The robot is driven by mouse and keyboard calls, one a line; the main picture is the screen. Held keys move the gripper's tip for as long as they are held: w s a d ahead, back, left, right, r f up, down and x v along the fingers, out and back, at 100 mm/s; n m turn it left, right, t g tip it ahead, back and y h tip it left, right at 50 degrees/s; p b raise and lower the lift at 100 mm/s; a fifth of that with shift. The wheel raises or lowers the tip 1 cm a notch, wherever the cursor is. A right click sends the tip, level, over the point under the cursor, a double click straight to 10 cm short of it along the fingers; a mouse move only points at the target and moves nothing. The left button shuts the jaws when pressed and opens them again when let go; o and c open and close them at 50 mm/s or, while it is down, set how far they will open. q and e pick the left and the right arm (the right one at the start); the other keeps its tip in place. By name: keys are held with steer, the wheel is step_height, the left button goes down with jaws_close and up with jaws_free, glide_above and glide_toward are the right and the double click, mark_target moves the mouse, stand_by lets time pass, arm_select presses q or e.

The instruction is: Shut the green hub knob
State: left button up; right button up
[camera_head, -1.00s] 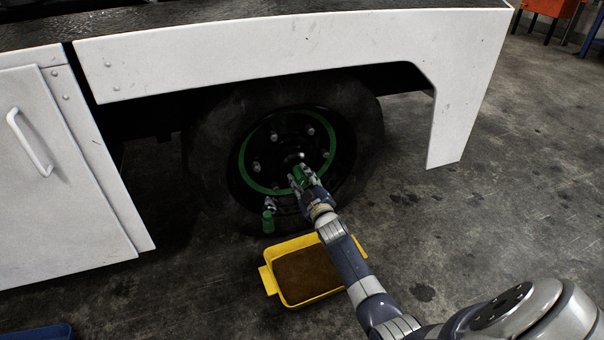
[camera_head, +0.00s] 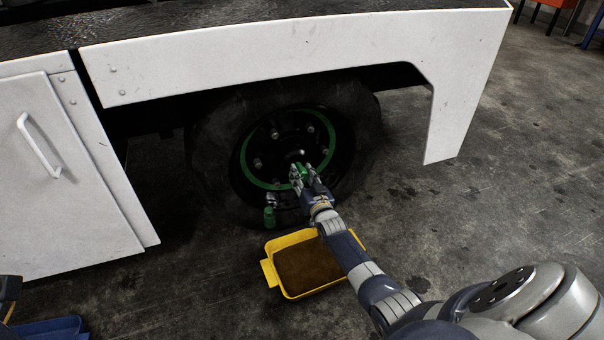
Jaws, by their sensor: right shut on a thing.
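The green hub knob (camera_head: 298,173) is at the lower middle of the dark wheel hub, partly hidden by my right gripper. My right gripper (camera_head: 302,174) is shut on it, with its arm reaching in from the lower right. The wheel (camera_head: 215,140) has a green ring (camera_head: 245,160) and several bolts. A second green piece (camera_head: 270,217) hangs from a small metal fitting below and left of the gripper. My left gripper is not in view.
A yellow tray (camera_head: 268,272) with brown contents stands on the floor below the wheel. A white fender (camera_head: 280,52) overhangs the wheel, and a white door panel (camera_head: 60,170) is at the left. A blue bin (camera_head: 60,327) is at the lower left.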

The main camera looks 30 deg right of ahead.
steer(key=shift+m, duration=0.9)
steer(key=o, duration=1)
steer(key=shift+o, duration=0.2)
steer(key=shift+s, duration=0.1)
steer(key=v, duration=1.2)
